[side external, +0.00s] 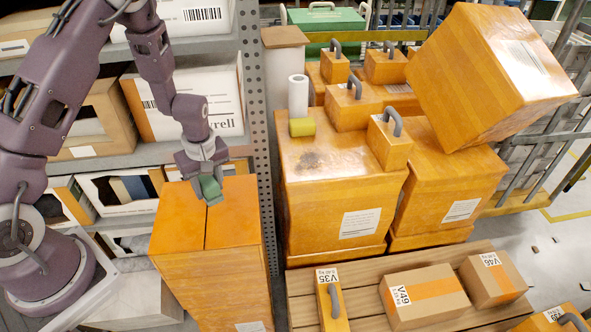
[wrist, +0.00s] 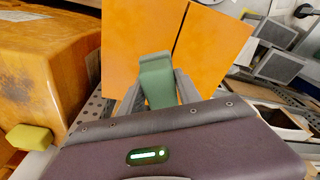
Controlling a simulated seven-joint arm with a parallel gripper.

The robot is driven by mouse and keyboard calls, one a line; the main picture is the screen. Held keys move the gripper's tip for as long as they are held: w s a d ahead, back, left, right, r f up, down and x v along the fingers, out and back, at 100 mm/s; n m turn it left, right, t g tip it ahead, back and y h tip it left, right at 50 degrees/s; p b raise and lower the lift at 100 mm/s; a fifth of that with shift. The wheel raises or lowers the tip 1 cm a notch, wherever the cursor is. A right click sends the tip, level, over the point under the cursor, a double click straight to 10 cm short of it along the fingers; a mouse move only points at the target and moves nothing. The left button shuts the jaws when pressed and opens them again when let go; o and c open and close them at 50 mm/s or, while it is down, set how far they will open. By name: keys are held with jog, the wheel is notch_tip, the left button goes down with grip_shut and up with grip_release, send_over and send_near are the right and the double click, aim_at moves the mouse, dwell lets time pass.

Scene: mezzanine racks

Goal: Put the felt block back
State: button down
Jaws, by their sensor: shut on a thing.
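The green felt block (side external: 210,189) is between the fingers of my gripper (side external: 203,178), over the tall orange box (side external: 208,262). My gripper is shut on it, and the block sticks out past the fingertips. In the wrist view the block (wrist: 157,79) shows between the two grey fingers of my gripper (wrist: 158,97), against the orange box top with its dark seam (wrist: 180,27). I cannot tell whether the block touches the box top.
A yellow block (side external: 302,127) and a white roll (side external: 298,95) stand on the large orange crate (side external: 330,190) to the right. Steel shelves with cartons (side external: 193,100) stand behind and left. A tilted orange box (side external: 490,75) is at upper right. A wooden pallet (side external: 365,315) lies in front.

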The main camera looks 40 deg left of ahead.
jog(key=w+d+r+m, duration=0.25)
jog(key=w+m, duration=0.35)
jog(key=w, duration=0.9)
notch_tip(320, 180, up, 5)
jog(key=m+t+h, duration=0.1)
jog(key=m+h, duration=0.1)
jog(key=m, duration=0.6)
send_over(304, 167)
jog(key=shift+m, duration=0.3)
jog(key=f, duration=0.9)
jog(key=shift+s+d, duration=0.1)
jog(key=shift+s, duration=0.25)
jog(key=shift+f, duration=0.15)
jog(key=c, duration=0.8)
grip_release()
jog(key=shift+c, duration=0.2)
notch_tip(304, 167, up, 12)
jog(key=s, duration=0.2)
